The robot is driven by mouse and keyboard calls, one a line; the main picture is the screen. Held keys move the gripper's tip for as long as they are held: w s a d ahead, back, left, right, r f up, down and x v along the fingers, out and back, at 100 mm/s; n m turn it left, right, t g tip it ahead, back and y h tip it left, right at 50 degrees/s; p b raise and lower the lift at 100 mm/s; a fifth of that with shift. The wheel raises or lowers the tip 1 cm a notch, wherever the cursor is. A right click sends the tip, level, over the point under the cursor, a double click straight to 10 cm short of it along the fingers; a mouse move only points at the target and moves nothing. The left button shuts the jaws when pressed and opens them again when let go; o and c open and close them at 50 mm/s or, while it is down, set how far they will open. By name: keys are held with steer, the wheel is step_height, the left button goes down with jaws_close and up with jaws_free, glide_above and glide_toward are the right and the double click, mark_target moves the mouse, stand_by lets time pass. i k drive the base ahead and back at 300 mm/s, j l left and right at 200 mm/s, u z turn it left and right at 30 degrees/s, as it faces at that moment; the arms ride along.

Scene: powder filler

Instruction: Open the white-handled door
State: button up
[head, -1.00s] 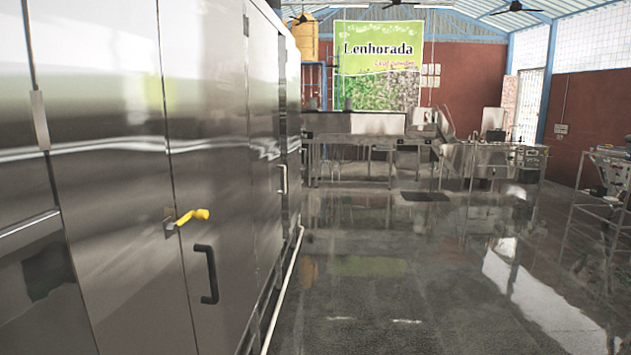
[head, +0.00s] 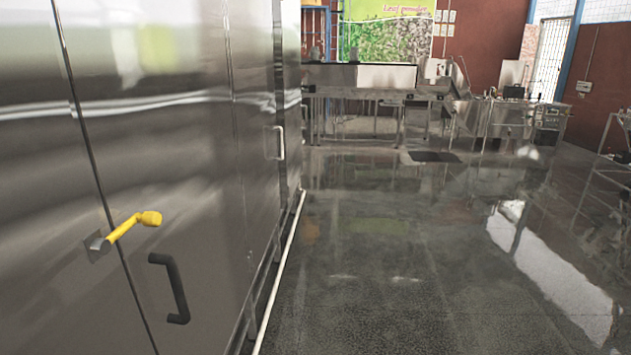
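A row of tall stainless steel cabinet doors (head: 190,130) fills the left side of the view. A pale, white-looking handle (head: 280,143) stands upright on a door farther along the row, left of the picture's middle. That door looks shut. A yellow lever handle (head: 135,225) and a black pull handle (head: 172,288) are on the nearer doors. My gripper is not in view.
A white pipe (head: 280,270) runs along the floor at the cabinet's foot. The dark, shiny floor (head: 400,290) to its right is clear. Steel machines (head: 360,85) stand at the back, and a metal frame stand (head: 612,165) is at the right.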

mark_target(250, 41)
steer(key=i, duration=3.6)
steer(key=i+u, duration=0.25)
steer(key=i, duration=0.2)
steer(key=i+l+u, duration=0.3)
steer(key=i, duration=0.15)
steer(key=i+j, duration=0.05)
